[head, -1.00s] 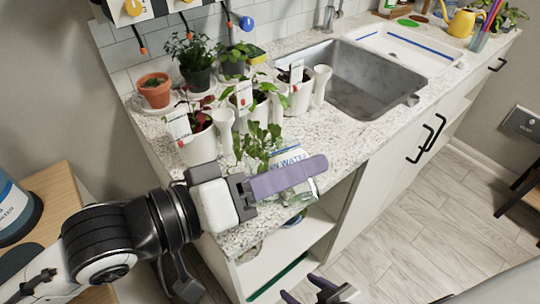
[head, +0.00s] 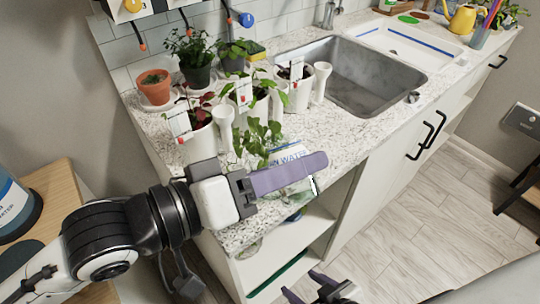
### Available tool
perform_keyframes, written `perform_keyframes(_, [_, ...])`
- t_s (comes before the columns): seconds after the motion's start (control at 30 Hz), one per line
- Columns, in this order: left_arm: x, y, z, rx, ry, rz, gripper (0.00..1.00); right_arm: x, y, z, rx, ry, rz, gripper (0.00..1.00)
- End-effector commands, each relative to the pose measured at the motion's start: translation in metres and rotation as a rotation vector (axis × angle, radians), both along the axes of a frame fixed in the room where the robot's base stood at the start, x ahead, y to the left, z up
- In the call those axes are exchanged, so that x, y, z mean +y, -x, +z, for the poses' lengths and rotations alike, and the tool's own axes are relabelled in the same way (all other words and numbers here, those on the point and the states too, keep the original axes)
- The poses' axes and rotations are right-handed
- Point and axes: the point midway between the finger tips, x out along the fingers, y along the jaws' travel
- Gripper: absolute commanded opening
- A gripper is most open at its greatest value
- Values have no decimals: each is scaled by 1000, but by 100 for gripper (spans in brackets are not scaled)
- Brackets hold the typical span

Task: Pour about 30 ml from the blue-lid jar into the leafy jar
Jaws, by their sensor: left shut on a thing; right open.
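My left gripper (head: 290,175) is shut near the counter's front edge, its purple finger lying across what it holds. A pale, see-through thing, perhaps a jar, shows just below that finger, mostly hidden. No blue lid can be made out. My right gripper (head: 318,288) is open and empty, low at the bottom edge, in front of the counter.
Several white planters with tags (head: 200,145) stand close behind the leafy stems. A terracotta pot (head: 154,87) is at the back left. The steel sink (head: 368,80) is to the right. The speckled counter (head: 325,125) is bare between planters and sink. An open shelf lies below.

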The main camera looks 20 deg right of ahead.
Motion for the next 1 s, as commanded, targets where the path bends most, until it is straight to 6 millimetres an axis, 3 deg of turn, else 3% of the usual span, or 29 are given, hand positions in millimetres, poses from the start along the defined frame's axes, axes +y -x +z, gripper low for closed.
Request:
perform_keyframes(0.8, [0, 0, 1, -2, 1, 0, 16, 0, 3, -3, 9, 0, 1, 56])
perform_keyframes(1.0, [0, -1, 4, -90, -7, 0, 16, 0, 3, 0, 8, 0, -1, 56])
